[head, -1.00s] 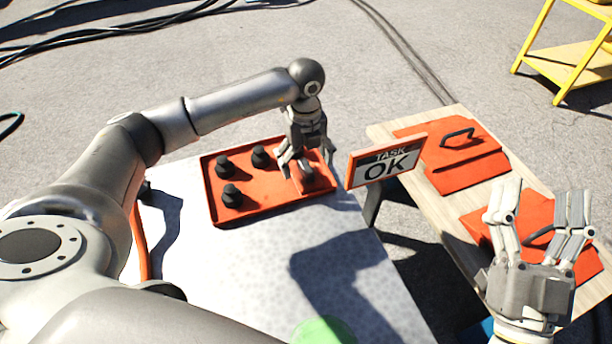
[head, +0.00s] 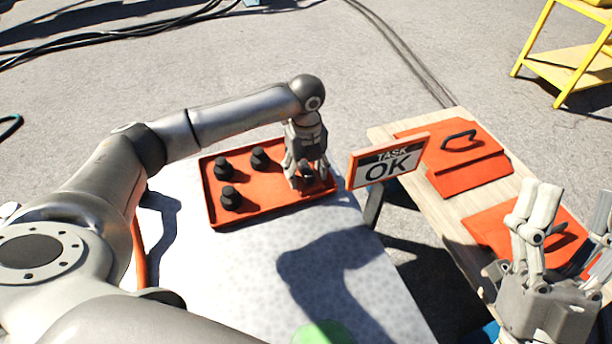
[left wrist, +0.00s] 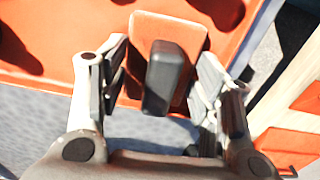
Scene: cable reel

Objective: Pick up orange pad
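A small orange pad (left wrist: 168,28) with a black block-shaped handle (left wrist: 165,75) stands at the right end of the red-orange tray (head: 240,215). My left gripper (head: 307,178) is down over it. In the head view the fingers mostly hide the pad. My right gripper (head: 572,225) is open and empty at the right edge, above the wooden bench.
Several black knobs (head: 229,198) stand in the tray on the pale table (head: 245,260). An orange "TASK OK" sign (head: 388,164) stands beside it. The wooden bench (head: 452,205) bears large orange plates (head: 466,172) with black handles. A yellow rack (head: 560,68) stands behind.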

